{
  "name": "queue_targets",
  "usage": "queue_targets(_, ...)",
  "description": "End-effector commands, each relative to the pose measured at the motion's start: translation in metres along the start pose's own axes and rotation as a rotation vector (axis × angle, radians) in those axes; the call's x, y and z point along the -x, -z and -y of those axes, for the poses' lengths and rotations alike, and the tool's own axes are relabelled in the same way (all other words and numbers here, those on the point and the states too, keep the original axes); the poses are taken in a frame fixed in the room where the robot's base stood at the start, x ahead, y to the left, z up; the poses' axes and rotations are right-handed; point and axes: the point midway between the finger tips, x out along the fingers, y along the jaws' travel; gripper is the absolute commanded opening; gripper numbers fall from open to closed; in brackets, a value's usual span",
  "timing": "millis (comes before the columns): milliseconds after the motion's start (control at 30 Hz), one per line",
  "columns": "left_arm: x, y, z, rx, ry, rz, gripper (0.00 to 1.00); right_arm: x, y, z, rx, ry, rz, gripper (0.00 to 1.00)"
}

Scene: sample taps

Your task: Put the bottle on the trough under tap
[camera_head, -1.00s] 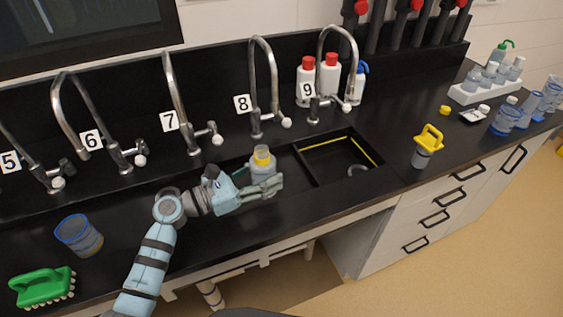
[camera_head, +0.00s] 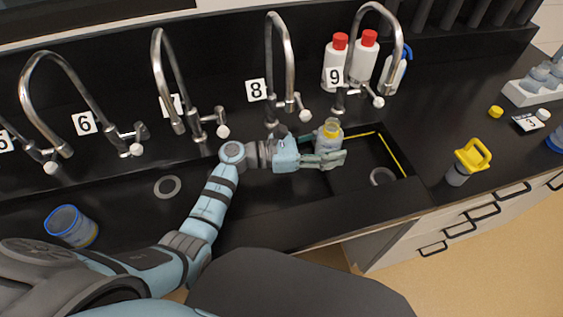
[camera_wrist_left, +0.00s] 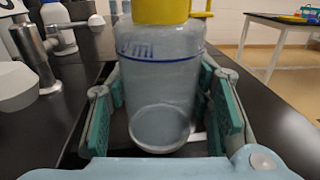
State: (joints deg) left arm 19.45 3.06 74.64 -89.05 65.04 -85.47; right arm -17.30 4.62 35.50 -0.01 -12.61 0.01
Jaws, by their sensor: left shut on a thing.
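The bottle (camera_head: 329,137) is clear with a yellow neck and stands upright in my left gripper (camera_head: 325,159). In the left wrist view the bottle (camera_wrist_left: 160,85) fills the space between both teal finger pads, with blue marks on its side. In the head view it is in front of the counter between tap 8 (camera_head: 281,70) and tap 9 (camera_head: 372,50), over the left end of the square sink (camera_head: 372,185). The long black trough (camera_head: 250,205) runs to its left. I cannot tell how high its base is. My right gripper is out of view.
White bottles with red caps (camera_head: 335,65) stand behind tap 9. A blue-rimmed beaker (camera_head: 70,228) is at the left. A yellow-topped container (camera_head: 468,163) stands right of the sink. Taps 6 (camera_head: 60,85) and 7 (camera_head: 170,80) rise on the left.

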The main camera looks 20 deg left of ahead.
Motion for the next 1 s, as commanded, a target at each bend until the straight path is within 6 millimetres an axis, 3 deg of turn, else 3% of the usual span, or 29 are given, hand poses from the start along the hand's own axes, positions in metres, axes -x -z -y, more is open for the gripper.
queue_targets(233, 0.083, -0.004, 0.010, 0.000, 0.001, -0.006, 0.15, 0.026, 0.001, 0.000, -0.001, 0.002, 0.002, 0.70)
queue_targets(500, 0.128, -0.001, 0.015, 0.002, 0.002, -0.003, 0.15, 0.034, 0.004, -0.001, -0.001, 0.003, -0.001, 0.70)
queue_targets(667, 0.125, 0.032, 0.015, 0.003, 0.001, 0.001, 0.15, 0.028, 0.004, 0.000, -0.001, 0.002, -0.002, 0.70)
queue_targets(1000, 0.125, 0.037, 0.015, -0.001, 0.002, 0.001, 0.15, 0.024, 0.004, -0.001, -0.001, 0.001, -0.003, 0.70)
